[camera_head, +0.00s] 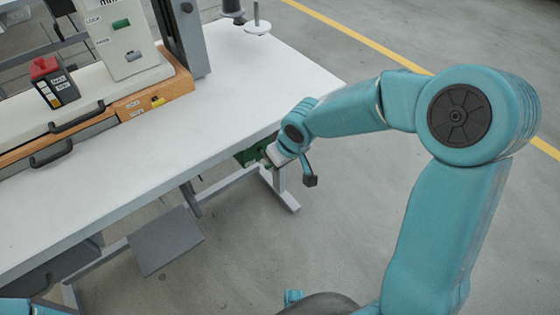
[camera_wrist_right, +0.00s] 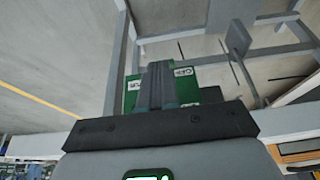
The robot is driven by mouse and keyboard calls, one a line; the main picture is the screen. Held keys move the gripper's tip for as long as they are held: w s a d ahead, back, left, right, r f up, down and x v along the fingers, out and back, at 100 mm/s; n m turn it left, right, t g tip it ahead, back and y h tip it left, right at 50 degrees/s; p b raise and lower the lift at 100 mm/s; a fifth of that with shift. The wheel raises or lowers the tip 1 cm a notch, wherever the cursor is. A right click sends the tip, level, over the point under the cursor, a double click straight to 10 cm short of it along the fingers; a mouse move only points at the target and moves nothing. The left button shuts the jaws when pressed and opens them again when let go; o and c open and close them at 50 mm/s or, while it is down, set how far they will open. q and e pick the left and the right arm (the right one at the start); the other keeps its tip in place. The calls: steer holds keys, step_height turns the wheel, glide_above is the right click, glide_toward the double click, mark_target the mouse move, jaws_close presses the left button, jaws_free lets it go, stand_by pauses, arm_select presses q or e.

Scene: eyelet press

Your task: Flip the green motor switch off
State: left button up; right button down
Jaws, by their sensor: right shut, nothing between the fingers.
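The green motor switch box (camera_head: 248,154) is mounted under the table's right edge in the head view, partly hidden by my right arm's end. In the right wrist view the green box (camera_wrist_right: 131,99) shows behind my right gripper (camera_wrist_right: 158,66), with a small white label on each side of the fingers. I cannot read the labels clearly. The right gripper's fingers are together and empty, pointing at the middle of the box. They hide the switch's middle, so I cannot tell its position or whether they touch it. My left gripper is out of view.
The white table (camera_head: 255,75) carries a press with an orange-brown base (camera_head: 163,99) and a dark box with a red top (camera_head: 46,70). Table legs and a grey pedal plate (camera_head: 166,240) stand below. The floor to the right is open.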

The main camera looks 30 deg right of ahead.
steer(key=s+p+v, duration=0.2)
steer(key=v, duration=0.8)
steer(key=shift+s+f, duration=0.1)
steer(key=shift+f, duration=0.05)
